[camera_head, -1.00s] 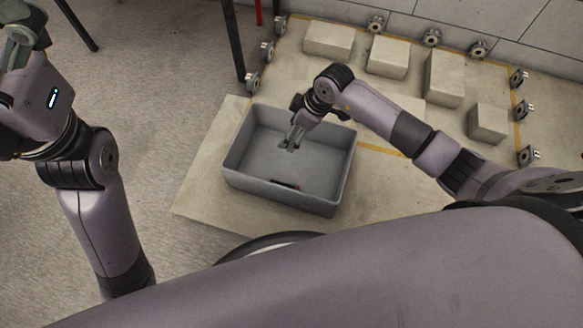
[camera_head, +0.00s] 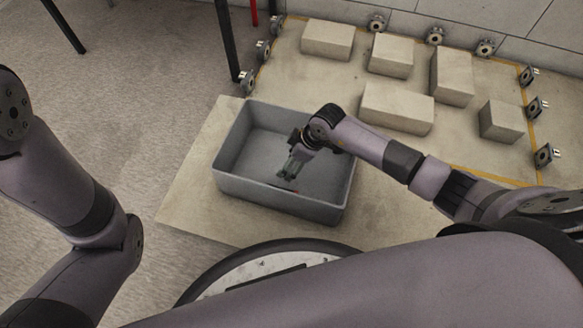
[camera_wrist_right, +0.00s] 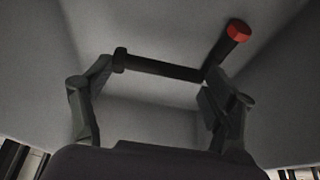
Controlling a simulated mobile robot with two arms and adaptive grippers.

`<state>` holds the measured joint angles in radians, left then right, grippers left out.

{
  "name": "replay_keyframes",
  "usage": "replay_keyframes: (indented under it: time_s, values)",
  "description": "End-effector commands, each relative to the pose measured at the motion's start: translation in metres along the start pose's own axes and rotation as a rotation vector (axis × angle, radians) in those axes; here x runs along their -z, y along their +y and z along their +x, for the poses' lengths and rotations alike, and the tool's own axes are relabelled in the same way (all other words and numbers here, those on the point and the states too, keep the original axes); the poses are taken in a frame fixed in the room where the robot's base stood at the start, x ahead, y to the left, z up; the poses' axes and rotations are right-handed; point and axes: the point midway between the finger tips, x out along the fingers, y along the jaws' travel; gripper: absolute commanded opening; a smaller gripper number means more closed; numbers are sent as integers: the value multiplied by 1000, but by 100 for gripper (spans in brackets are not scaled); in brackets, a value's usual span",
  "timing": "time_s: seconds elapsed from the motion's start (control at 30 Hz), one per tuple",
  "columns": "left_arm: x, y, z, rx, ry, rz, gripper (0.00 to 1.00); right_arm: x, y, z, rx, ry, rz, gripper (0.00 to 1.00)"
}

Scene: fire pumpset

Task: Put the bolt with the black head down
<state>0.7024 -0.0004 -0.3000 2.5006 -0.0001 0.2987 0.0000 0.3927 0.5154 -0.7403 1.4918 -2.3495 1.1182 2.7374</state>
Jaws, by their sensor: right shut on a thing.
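The bolt with the black head (camera_wrist_right: 160,66) spans between the fingertips of my right gripper (camera_wrist_right: 158,68) in the right wrist view. Its head is at the left fingertip and its shaft end is at the right one. My right gripper (camera_head: 290,172) is shut on it, low inside a grey bin (camera_head: 265,193) in the head view. A bolt with a red head (camera_wrist_right: 238,30) is just beyond the right fingertip, close to the black bolt's end. I cannot tell whether the black bolt touches the bin floor. My left gripper is out of view.
The bin stands on a flat pale board (camera_head: 185,205). Several pale blocks (camera_head: 398,108) stand behind and to the right of it, with small metal fittings (camera_head: 435,36) along the edges. A dark post (camera_head: 227,42) rises behind the bin.

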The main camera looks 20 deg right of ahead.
Motion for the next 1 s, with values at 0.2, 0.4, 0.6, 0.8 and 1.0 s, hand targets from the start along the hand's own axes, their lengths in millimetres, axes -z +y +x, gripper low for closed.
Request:
replay_keyframes:
  time_s: [0.2,0.4,0.6,0.8,1.0]
  values:
    - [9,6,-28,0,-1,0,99,-14,0,34,0,1,0,46]
    - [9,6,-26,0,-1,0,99,-14,0,34,0,1,0,46]
    - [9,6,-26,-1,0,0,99,-15,0,36,1,-1,1,46]
    - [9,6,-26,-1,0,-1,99,-15,0,36,0,-1,0,92]
    - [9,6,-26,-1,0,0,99,-15,0,36,0,-1,0,99]
